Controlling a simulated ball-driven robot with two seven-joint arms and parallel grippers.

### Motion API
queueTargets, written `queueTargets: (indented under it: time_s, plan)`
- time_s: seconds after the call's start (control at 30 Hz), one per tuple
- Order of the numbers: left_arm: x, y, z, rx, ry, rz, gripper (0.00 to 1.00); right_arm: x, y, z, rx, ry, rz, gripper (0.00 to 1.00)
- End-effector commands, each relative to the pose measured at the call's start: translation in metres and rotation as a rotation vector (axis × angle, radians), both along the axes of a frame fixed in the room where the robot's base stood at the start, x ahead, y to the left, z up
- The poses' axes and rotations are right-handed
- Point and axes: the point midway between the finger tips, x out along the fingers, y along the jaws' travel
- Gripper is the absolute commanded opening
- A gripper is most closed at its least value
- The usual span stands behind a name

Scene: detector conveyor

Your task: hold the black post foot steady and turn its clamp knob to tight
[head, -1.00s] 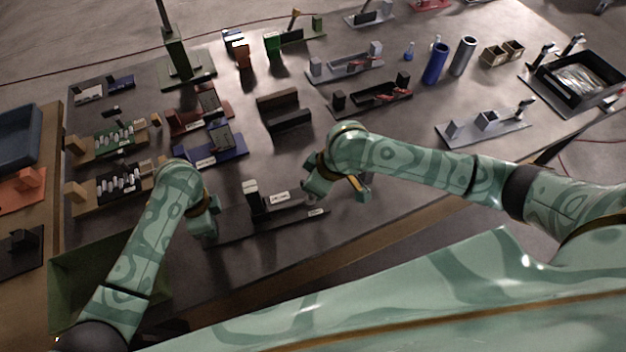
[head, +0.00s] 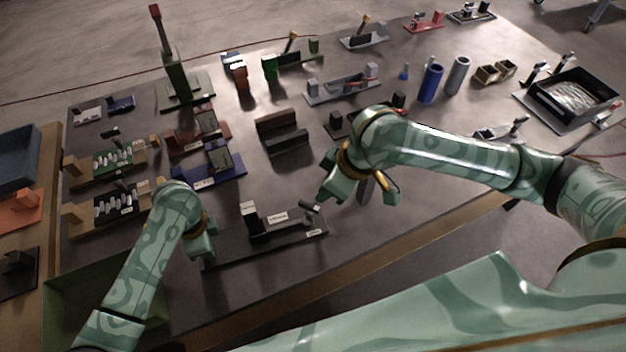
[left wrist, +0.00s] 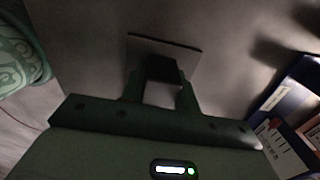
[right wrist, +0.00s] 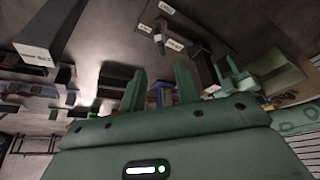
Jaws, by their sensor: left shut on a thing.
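The black post foot (head: 285,240) lies near the table's front edge, with a dark upright block and white labels. Its small grey clamp knob (head: 309,208) is at the right end; the foot also shows in the right wrist view (right wrist: 185,28). My left gripper (head: 207,252) is at the foot's left end. In the left wrist view its fingers are shut on a dark block (left wrist: 165,68) of the foot, above a flat plate. My right gripper (head: 360,198) is open, right of the knob and apart from it. The right wrist view shows its fingers (right wrist: 160,85) spread. How tight the knob is cannot be told.
A blue fixture (head: 210,168) and a dark brown block (head: 282,135) stand behind the foot. A green bin (head: 60,300) is at the front left. Bare table lies between foot and brown block.

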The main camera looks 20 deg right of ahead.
Motion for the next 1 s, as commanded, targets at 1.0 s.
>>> queueTargets:
  time_s: [1.0]
  plan:
    - [0.000, 0.000, 0.000, -0.001, -0.001, 0.000, 0.00, 0.039, 0.050, 0.030, -0.365, 0.000, 1.104, 0.71]
